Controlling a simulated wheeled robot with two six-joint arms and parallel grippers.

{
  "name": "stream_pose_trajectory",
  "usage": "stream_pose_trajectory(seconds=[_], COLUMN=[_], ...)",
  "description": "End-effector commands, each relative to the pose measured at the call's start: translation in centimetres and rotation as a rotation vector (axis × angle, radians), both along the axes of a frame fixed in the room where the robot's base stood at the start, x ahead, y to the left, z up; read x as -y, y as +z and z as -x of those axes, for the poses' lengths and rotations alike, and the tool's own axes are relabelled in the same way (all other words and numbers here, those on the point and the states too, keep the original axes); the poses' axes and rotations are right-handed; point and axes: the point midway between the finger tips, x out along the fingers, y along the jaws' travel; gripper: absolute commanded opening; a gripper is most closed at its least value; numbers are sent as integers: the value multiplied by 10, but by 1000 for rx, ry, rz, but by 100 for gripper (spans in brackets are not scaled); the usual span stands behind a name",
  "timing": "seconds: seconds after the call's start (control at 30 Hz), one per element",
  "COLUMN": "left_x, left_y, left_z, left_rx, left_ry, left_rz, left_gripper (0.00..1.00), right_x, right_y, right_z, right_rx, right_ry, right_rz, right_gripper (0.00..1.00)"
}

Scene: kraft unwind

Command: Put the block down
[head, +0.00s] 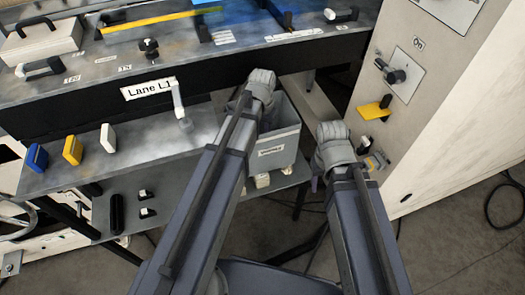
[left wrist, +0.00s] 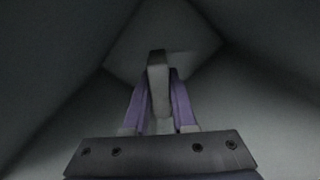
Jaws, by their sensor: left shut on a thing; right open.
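The gap between block and bin floor cannot be judged. My right gripper (head: 345,172) is open, partly hidden behind its own arm, right of the bin.
A blue block (head: 37,157), a yellow block (head: 73,150) and a white block (head: 108,138) stand on the lower shelf (head: 60,182) at left. The Lane L1 bench (head: 60,110) rises behind. A pale cabinet (head: 455,110) with a knob and yellow bracket (head: 374,110) stands at right.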

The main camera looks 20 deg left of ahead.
Motion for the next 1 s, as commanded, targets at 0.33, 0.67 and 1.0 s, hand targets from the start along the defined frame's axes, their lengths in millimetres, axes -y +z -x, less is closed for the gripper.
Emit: stream_pose_trajectory(seconds=[0.33,0.67,1.0], left_x=[0,0,0], left_y=[-36,-63,-72], left_z=[0,0,0], left_rx=[0,0,0], left_ry=[0,0,0], left_rz=[0,0,0], left_gripper=[0,0,0], right_x=[0,0,0], right_y=[-36,-63,-72], right_z=[0,0,0], right_rx=[0,0,0], right_ry=[0,0,0], right_rz=[0,0,0], right_gripper=[55,55,55])
